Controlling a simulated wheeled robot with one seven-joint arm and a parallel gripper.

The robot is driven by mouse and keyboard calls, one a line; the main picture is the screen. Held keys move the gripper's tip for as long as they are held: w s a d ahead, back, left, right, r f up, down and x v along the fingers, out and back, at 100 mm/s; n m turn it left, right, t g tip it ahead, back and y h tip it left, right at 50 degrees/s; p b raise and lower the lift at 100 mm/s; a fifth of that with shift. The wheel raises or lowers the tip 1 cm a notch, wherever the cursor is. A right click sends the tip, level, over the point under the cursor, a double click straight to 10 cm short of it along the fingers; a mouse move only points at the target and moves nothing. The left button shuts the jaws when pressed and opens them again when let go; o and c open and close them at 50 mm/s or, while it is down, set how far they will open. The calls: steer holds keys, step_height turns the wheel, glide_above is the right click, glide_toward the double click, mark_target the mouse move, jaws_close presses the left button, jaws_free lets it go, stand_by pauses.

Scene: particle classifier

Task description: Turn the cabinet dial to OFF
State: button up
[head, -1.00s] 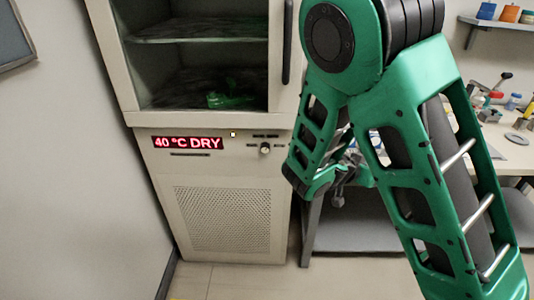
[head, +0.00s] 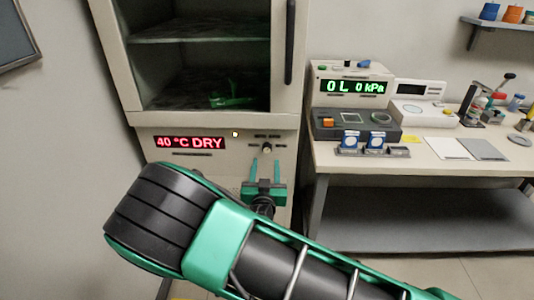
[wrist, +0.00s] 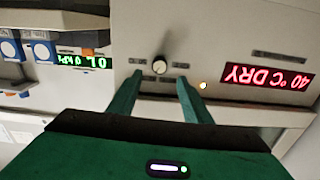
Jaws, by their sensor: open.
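The cabinet dial (head: 267,147) is a small light knob on the cabinet's front panel, right of the red "40 °C DRY" display (head: 188,142). In the wrist view, which is upside down, the dial (wrist: 159,66) shows just beyond and between my fingertips, with small labels around it too small to read. My gripper (head: 265,167) is open and empty, just below the dial in the head view. In the wrist view my gripper (wrist: 159,82) has its green fingers on either side of the dial's line, apparently apart from it.
The cabinet (head: 215,120) has a glass door with a dark vertical handle (head: 290,42) above the panel. A small lit indicator (head: 235,134) sits left of the dial. A bench (head: 345,157) with instruments stands to the right. My arm crosses the lower foreground.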

mark_target(267, 151)
steer(key=w, duration=0.8)
steer(key=shift+w+d, duration=0.15)
steer(key=shift+w, duration=0.1)
steer(key=c, duration=1.1)
